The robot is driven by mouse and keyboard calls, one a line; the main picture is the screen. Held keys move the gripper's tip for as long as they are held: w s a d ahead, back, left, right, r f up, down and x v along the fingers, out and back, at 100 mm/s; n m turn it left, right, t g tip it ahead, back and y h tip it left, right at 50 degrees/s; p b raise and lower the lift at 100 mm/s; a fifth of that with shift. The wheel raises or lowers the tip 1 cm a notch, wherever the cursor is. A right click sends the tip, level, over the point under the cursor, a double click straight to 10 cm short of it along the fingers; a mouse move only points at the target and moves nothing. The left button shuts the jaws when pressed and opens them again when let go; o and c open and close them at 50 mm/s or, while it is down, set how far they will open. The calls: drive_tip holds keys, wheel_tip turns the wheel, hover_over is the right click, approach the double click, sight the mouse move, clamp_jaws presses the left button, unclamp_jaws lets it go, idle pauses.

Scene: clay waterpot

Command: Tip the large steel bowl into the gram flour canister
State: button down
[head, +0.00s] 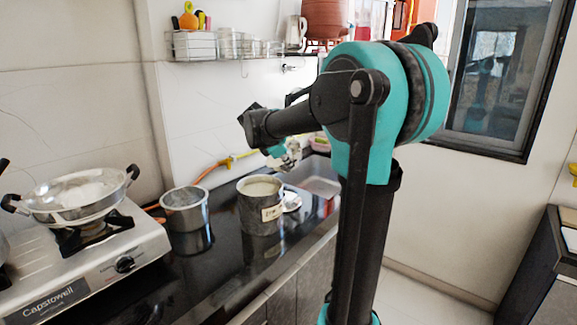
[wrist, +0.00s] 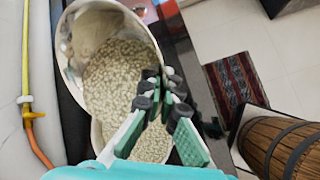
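The large steel bowl (wrist: 82,38) fills the upper left of the wrist view, shiny inside, with pale grainy contents lying towards its lower side. My gripper (wrist: 162,85) has its fingertips close together at the bowl's right rim and appears shut on it. The bowl looks tilted, its lower side over a second round rim, with the same grainy stuff showing below. I take this as the gram flour canister.
A steel pot (head: 185,211) stands left of the canister on the black counter. A pan (head: 82,195) with white contents sits on the stove (head: 95,262). An orange hose (head: 212,170) runs along the wall. A shelf (head: 232,59) hangs above.

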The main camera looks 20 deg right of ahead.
idle(0.4)
drive_tip(key=shift+a+r+h, duration=0.1)
drive_tip(key=shift+a+h, duration=0.1)
drive_tip(key=shift+h, duration=0.4)
drive_tip(key=shift+a+n+h, duration=0.2)
drive_tip(key=shift+n+h, duration=0.1)
drive_tip(key=shift+h, duration=0.4)
idle(0.5)
drive_tip(key=shift+a+r+h, duration=0.15)
drive_tip(key=shift+a+h, duration=0.1)
drive_tip(key=shift+h, duration=0.25)
drive_tip(key=shift+t, duration=0.3)
drive_tip(key=shift+a+r+n+h, duration=0.3)
drive_tip(key=shift+r+n+h, duration=0.1)
drive_tip(key=shift+h, duration=0.3)
